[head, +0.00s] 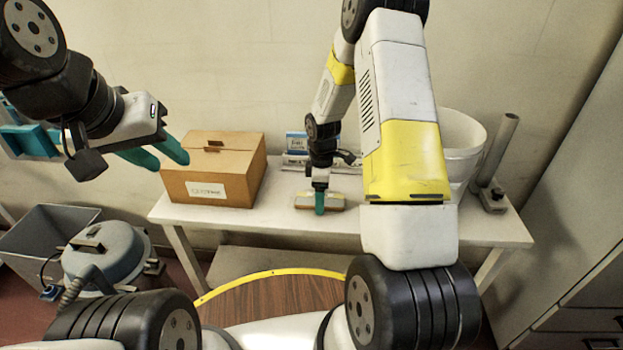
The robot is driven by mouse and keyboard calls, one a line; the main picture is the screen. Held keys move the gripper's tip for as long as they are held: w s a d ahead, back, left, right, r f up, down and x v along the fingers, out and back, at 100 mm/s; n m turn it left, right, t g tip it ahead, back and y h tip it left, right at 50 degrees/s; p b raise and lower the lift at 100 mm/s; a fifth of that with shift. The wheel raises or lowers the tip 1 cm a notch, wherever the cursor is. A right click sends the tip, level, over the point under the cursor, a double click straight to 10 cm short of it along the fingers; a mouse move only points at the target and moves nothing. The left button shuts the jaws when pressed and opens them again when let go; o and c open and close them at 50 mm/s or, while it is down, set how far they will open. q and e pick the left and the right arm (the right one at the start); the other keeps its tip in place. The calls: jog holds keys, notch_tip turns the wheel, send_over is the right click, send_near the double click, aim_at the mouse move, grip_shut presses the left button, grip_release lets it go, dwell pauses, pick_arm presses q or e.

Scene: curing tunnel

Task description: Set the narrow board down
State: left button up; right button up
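A small, narrow tan and orange board (335,202) is on or just above the white table (420,232), near its middle. I cannot tell whether it touches the tabletop. My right gripper (320,200) points straight down at the board. One teal finger lies against its near side, and the other finger is hidden behind it, so the gripper appears shut on the board. My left gripper (158,155) is raised at the left, its two teal fingers apart with nothing between them, in front of the cardboard box's left end.
The cardboard box (212,170) stands at the table's left. A blue and white box (298,143) is behind the board. A white bucket (462,140) and a grey pipe on a stand (497,155) are at the right. A vacuum cleaner (105,255) and grey bin (40,235) stand on the floor.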

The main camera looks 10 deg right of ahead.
jog(key=s+r+m+t, duration=0.1)
jog(key=s+r+m, duration=0.1)
jog(key=r, duration=0.9)
jog(key=s+r+m+t, duration=0.1)
jog(key=s+r+m, duration=0.15)
jog(key=r, duration=0.95)
jog(key=s+a+r+m+t+y, duration=0.1)
jog(key=s+r+m+t, duration=0.1)
jog(key=s+r+m, duration=0.3)
jog(key=s+a+r+m+t+y, duration=0.1)
jog(key=s+r+m, duration=0.3)
jog(key=s, duration=1)
notch_tip(320, 180, up, 3)
jog(key=shift+s+f+m+t, duration=0.1)
jog(key=shift+s+m+t, duration=0.25)
jog(key=shift+t, duration=0.25)
jog(key=shift+a, duration=0.1)
jog(key=shift+c, duration=0.5)
